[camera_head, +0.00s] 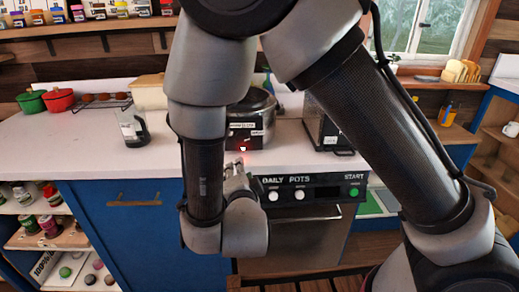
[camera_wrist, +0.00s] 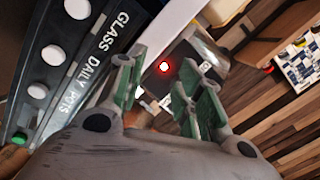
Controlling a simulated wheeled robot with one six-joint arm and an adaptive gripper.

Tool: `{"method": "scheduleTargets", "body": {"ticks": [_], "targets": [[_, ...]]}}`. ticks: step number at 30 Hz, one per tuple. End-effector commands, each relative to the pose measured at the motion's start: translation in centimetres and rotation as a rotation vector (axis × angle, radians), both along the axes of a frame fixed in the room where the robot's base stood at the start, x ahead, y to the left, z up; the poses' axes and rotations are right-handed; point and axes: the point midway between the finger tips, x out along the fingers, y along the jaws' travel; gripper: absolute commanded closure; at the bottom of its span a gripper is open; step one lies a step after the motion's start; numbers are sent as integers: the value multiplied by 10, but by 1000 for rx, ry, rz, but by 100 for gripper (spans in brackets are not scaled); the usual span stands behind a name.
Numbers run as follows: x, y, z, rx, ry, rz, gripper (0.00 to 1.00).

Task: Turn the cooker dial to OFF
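The cooker (camera_head: 252,108) is a round metal pot with a dark front, standing on the white counter behind my gripper. Its front carries small white labels, too small to read surely, and a glowing red light (camera_head: 243,149). In the wrist view the dark cooker front (camera_wrist: 180,100) and the lit red light (camera_wrist: 164,67) show between my fingers. I cannot make out the dial or its setting clearly. My gripper (camera_head: 236,170) is at the counter's front edge, just in front of and below the cooker. In the wrist view its green-padded fingers (camera_wrist: 165,92) are apart with nothing held.
A panel with white knobs and a green START button (camera_head: 354,191) sits below the counter, close to my gripper. A dark appliance (camera_head: 328,137) stands right of the cooker. A dark jug (camera_head: 134,128), green pot (camera_head: 32,101) and red pot (camera_head: 58,99) stand left.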

Motion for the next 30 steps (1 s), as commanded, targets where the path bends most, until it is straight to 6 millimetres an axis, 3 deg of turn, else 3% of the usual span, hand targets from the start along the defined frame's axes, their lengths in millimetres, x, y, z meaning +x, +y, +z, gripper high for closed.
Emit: {"method": "scheduleTargets", "body": {"ticks": [3,6,21,30], "targets": [[2,-14,36,103,-152,-75,64],[4,-16,49,163,-210,-86,64],[73,-19,48,179,-204,-87,64],[81,-18,48,176,-204,-83,64]]}}
